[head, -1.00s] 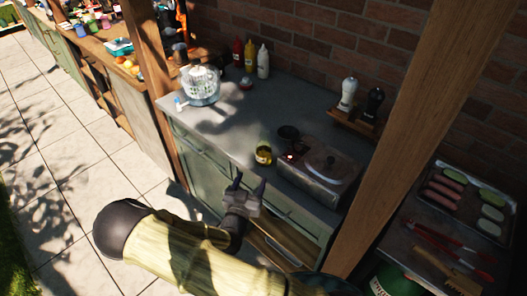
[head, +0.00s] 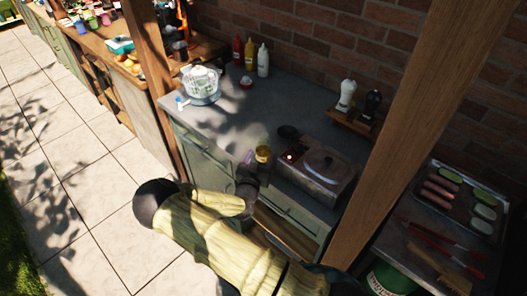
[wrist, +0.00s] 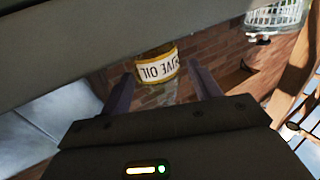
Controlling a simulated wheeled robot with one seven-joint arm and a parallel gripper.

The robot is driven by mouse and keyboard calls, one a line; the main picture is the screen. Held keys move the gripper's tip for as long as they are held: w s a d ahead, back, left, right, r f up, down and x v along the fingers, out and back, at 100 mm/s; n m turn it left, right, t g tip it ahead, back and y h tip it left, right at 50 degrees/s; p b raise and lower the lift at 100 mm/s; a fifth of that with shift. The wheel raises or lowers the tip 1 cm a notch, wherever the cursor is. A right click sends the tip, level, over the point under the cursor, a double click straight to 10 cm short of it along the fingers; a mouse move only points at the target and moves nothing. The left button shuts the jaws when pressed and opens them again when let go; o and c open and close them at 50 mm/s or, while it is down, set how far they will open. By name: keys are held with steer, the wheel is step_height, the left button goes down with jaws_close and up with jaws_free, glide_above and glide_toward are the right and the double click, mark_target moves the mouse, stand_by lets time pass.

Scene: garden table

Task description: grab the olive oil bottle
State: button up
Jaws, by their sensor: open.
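The olive oil bottle (head: 263,154) is a small yellow-gold bottle standing on the grey counter near its front edge, left of the cooker. In the wrist view the bottle (wrist: 157,66) appears upside down, its white label reading olive oil. My gripper (head: 251,163) is at the counter's front edge, just left of and in front of the bottle. In the wrist view my gripper (wrist: 161,76) is open, with one finger on each side of the bottle in the picture. Gaps show on both sides. I cannot tell how far the bottle reaches between the fingers.
A clear basket-like container (head: 201,84) and sauce bottles (head: 249,54) are farther back. A wooden post (head: 420,120) rises at right. The counter's middle is clear.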

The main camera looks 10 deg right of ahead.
mark_target(265, 146)
steer(key=shift+w+d+r, duration=0.2)
steer(key=shift+w, duration=0.05)
steer(key=p+x, duration=0.1)
steer(key=x, duration=0.1)
steer(key=p+x, duration=0.1)
steer(key=x, duration=0.1)
steer(key=shift+w+d+r+p, duration=0.2)
steer(key=shift+d+p, duration=0.05)
steer(key=shift+p, duration=0.1)
steer(key=shift+c, duration=0.2)
steer(key=c, duration=0.9)
steer(key=shift+o, duration=0.2)
steer(key=shift+r, duration=0.15)
steer(key=shift+r+b, duration=1.3)
steer(key=shift+r, duration=3.5)
